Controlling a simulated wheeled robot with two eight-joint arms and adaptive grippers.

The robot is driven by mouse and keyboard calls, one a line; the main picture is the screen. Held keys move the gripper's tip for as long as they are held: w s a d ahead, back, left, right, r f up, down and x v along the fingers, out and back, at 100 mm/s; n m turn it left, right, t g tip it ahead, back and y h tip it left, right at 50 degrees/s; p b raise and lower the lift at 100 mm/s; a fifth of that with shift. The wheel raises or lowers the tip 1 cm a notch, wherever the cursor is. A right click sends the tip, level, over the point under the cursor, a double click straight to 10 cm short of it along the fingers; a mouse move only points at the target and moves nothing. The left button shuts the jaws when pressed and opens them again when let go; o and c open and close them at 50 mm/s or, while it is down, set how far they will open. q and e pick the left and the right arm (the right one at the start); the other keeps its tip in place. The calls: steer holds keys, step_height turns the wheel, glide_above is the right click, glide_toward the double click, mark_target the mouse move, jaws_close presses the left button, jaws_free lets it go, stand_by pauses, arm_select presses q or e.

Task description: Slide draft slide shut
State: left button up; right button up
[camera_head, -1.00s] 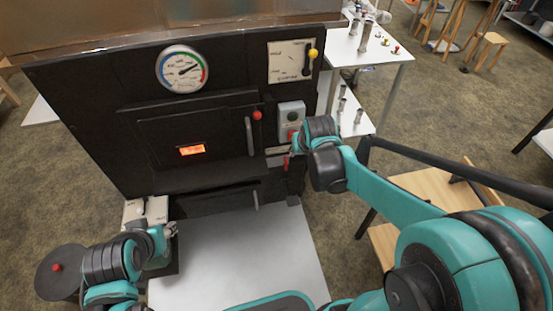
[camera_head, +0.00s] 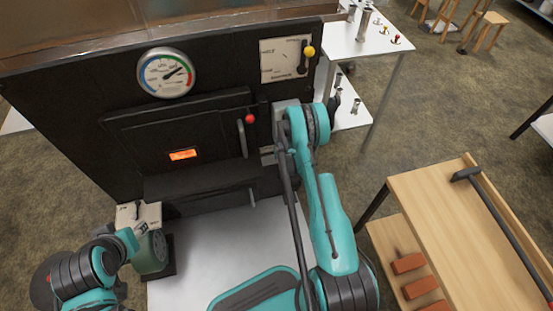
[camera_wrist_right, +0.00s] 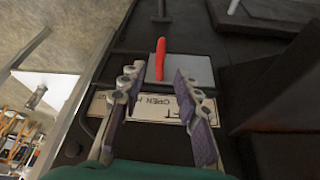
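The draft slide shows in the right wrist view as a grey plate (camera_wrist_right: 188,72) with an upright red handle (camera_wrist_right: 160,60). A cream label (camera_wrist_right: 150,106) reading "OPEN" lies beside the plate. My right gripper (camera_wrist_right: 156,78) is open, its two fingers spread on either side of the handle's line, with the handle just beyond the tips. I cannot tell whether a finger touches it. In the head view my right arm covers the handle and gripper; only a bit of plate (camera_head: 267,158) shows. My left gripper (camera_head: 138,236) is at the lower left, its fingers unclear.
The black evaporator front carries a gauge (camera_head: 167,72), a firebox door (camera_head: 180,140) with a handle (camera_head: 241,138), and a damper panel (camera_head: 286,59) with a yellow knob. A wooden bench (camera_head: 455,235) stands right of my right arm. A white side table (camera_head: 375,45) is behind.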

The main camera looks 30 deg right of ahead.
steer(key=b+x, duration=0.3)
steer(key=x, duration=0.5)
steer(key=shift+s+f, duration=0.15)
steer(key=shift+f, duration=0.1)
